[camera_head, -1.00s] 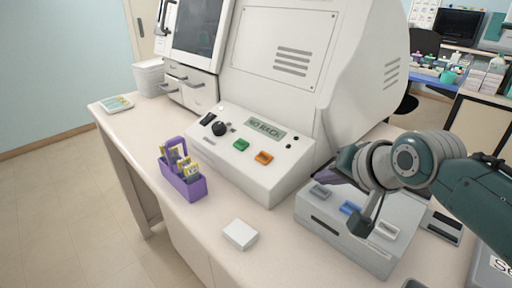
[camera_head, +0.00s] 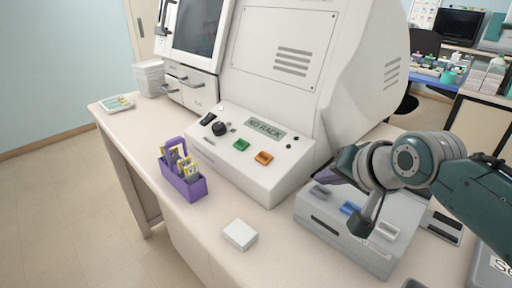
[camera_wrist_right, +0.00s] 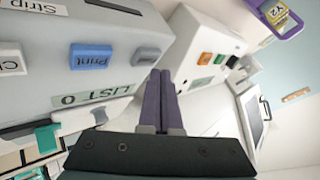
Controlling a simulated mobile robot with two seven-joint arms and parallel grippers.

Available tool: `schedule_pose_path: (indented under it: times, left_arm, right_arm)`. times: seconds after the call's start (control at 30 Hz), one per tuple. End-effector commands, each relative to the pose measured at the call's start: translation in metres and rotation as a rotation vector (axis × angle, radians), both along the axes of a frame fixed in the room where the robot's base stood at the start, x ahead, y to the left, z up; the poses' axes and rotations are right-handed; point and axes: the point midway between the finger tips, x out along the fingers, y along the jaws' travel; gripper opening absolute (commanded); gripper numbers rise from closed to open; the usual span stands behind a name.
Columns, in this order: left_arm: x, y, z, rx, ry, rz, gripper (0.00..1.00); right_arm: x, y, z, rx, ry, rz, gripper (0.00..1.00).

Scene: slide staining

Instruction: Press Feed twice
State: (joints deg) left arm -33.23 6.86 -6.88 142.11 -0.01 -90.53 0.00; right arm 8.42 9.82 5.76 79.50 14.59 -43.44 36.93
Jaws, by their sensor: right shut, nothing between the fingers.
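A grey label printer (camera_head: 340,243) stands at the front right of the bench. It has a grey button (camera_head: 320,191), a blue button (camera_head: 350,208) and a white button (camera_head: 388,231). In the right wrist view, the blue button (camera_wrist_right: 91,56) reads "Print", and the grey button (camera_wrist_right: 146,55) shows no readable label. A display (camera_wrist_right: 92,96) there reads "LIST 0". My right gripper (camera_head: 330,175) is shut and empty, its purple fingertips (camera_wrist_right: 160,76) close to the grey button. I cannot tell whether they touch it. My left gripper is out of view.
A white stainer panel (camera_head: 230,175) with green and orange buttons and a "NO RACK" display stands left of the printer. A purple slide rack (camera_head: 185,185) and a small white box (camera_head: 240,235) sit on the bench front. A dark-screened device (camera_head: 442,227) lies right of the printer.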

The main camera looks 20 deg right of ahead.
Motion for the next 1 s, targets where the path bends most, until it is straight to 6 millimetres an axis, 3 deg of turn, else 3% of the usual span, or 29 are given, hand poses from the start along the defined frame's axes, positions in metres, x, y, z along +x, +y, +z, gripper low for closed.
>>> schedule_pose_path:
  times: [1.0]
  left_arm:
    - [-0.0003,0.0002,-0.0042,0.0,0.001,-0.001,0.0]
  right_arm:
    - [0.0001,0.0001,-0.0092,0.0,0.0,0.0,0.0]
